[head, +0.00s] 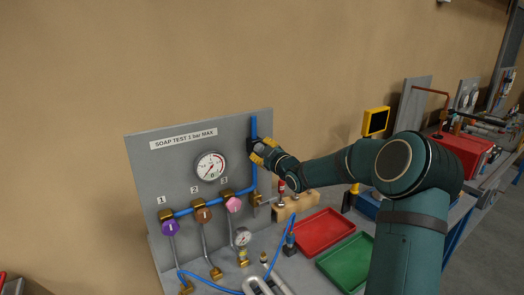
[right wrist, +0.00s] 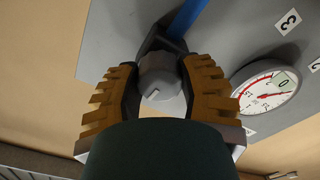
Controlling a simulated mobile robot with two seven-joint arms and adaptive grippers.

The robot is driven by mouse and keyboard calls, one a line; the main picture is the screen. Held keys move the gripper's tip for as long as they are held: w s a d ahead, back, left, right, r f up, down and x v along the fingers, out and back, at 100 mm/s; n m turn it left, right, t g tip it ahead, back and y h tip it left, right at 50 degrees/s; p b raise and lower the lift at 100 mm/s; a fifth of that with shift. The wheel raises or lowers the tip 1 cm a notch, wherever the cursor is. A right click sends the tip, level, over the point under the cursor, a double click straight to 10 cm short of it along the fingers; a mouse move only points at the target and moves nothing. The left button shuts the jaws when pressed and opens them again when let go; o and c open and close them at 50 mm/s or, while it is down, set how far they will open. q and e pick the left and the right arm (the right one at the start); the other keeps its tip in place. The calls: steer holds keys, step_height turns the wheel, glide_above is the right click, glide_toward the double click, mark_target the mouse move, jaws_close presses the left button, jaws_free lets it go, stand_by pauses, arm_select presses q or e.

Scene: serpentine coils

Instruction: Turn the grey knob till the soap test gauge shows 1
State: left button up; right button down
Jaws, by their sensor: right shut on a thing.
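The grey knob (right wrist: 160,80) sits on the upper right of the grey panel (head: 150,190), at the blue pipe. My right gripper (head: 260,151) is shut on the knob, with one orange ribbed finger on each side of it in the right wrist view (right wrist: 162,70). In the head view the fingers mostly hide the knob. The soap test gauge (head: 210,166) is a round white dial with a red arc, left of the knob under the "SOAP TEST 1 bar MAX" label. It also shows in the right wrist view (right wrist: 265,90). I cannot read its needle surely. My left gripper is not in view.
Purple (head: 170,228), brown (head: 203,215) and pink (head: 233,204) valve knobs line the blue pipe below the gauge. A smaller gauge (head: 242,238) stands lower down. Red (head: 325,232) and green (head: 348,262) trays lie on the bench near my right arm.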

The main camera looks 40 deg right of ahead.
steer(key=shift+m+p, duration=0.35)
steer(key=shift+m, duration=0.75)
steer(key=m+p, duration=0.1)
steer(key=m, duration=0.2)
steer(key=shift+r, duration=0.1)
steer(key=shift+m+p, duration=0.3)
steer(key=shift+m, duration=0.1)
steer(key=shift+m, duration=1.4)
